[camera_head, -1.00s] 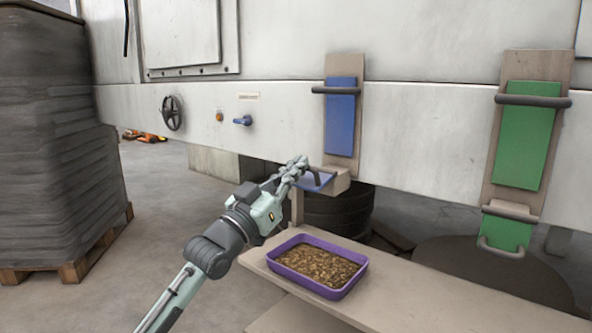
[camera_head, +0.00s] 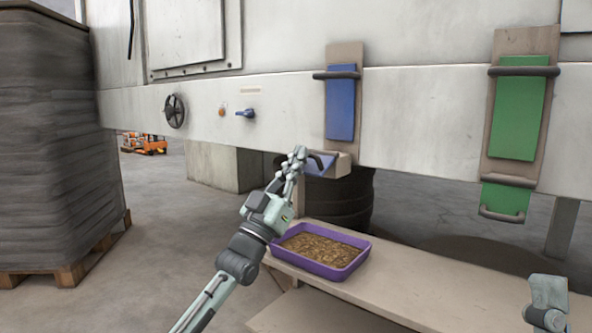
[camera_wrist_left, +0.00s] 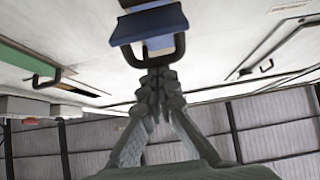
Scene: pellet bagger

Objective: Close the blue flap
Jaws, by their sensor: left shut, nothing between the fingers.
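The blue flap (camera_head: 322,166) hangs below the blue slide plate (camera_head: 341,103) and juts out at a slant from the chute's lower end, standing open. Its dark loop handle (camera_wrist_left: 152,61) shows in the left wrist view, below the blue flap (camera_wrist_left: 150,24). My left gripper (camera_head: 299,154) is shut and empty, with its tips at the flap's handle side. In the left wrist view its closed fingertips (camera_wrist_left: 157,74) are right by the handle's crossbar; whether they touch it I cannot tell. My right gripper is not in view.
A purple tray of pellets (camera_head: 335,269) stands on the bench (camera_head: 395,293) under the chute. A green gate (camera_head: 517,105) with its own green flap (camera_head: 505,198) is at right. A wrapped pallet stack (camera_head: 55,150) stands left.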

